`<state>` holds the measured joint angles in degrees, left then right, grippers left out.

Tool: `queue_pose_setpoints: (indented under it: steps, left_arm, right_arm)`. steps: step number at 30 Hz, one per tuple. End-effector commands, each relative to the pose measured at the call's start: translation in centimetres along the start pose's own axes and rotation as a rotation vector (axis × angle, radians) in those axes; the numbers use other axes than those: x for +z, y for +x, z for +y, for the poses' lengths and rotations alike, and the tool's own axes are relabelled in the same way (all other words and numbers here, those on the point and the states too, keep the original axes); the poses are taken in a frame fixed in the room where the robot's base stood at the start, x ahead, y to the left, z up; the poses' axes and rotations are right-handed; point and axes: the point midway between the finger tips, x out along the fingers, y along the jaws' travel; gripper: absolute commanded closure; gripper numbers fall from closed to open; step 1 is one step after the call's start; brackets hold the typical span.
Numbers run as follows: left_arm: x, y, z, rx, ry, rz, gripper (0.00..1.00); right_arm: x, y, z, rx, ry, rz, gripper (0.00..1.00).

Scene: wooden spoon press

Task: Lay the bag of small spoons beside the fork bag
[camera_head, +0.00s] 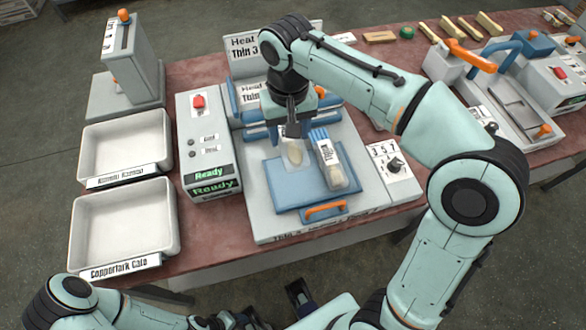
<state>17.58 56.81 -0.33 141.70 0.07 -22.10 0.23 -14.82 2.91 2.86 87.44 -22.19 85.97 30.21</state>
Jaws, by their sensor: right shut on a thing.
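My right gripper (292,130) points down over the blue plate (262,187) of the press. It is shut on the top of a small clear bag (295,154) with a pale wooden, spoon-like shape inside. Next to it on the right, a second clear bag (335,178) with a blue striped top and a printed label lies on the plate; I take it as the fork bag, though its contents are hard to read. A narrow gap seems to separate the bags. Whether the held bag touches the plate is unclear. My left gripper (257,318) is low at the bottom edge, partly cut off.
An orange handle (325,210) is at the plate's front. A control box (206,145) reading "Ready" stands left, then two empty white trays (165,139) (122,262). A dial box (394,172) is right. Another machine (500,85) stands further right.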

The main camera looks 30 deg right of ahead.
Motion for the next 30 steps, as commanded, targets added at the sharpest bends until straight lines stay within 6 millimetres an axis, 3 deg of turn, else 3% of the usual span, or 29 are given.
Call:
queue_pose_setpoints:
  steps: [3, 9, 17, 24, 30]
  left_arm:
    - [0.1, 1.0, -0.4, -0.001, -0.001, -0.004, 0.41]
    - [0.1, 1.9, -0.7, -0.002, -0.002, -0.006, 0.41]
    - [-0.1, 2.1, -0.8, -0.001, -0.002, -0.002, 0.41]
    - [-0.3, 2.6, -0.8, 0.001, -0.001, 0.006, 0.41]
    - [-0.4, 2.6, -0.8, 0.001, -0.001, 0.007, 0.41]
  right_arm:
    - [0.1, 3.7, 0.1, 0.002, 0.002, -0.005, 0.73]
    - [0.1, 8.2, 0.1, 0.001, 0.001, -0.004, 0.73]
    - [0.0, 10.7, 0.1, 0.001, 0.002, -0.002, 0.73]
    - [0.0, 14.0, 0.1, 0.001, 0.001, -0.001, 0.73]
    - [0.0, 14.3, 0.0, 0.000, 0.001, 0.001, 0.73]
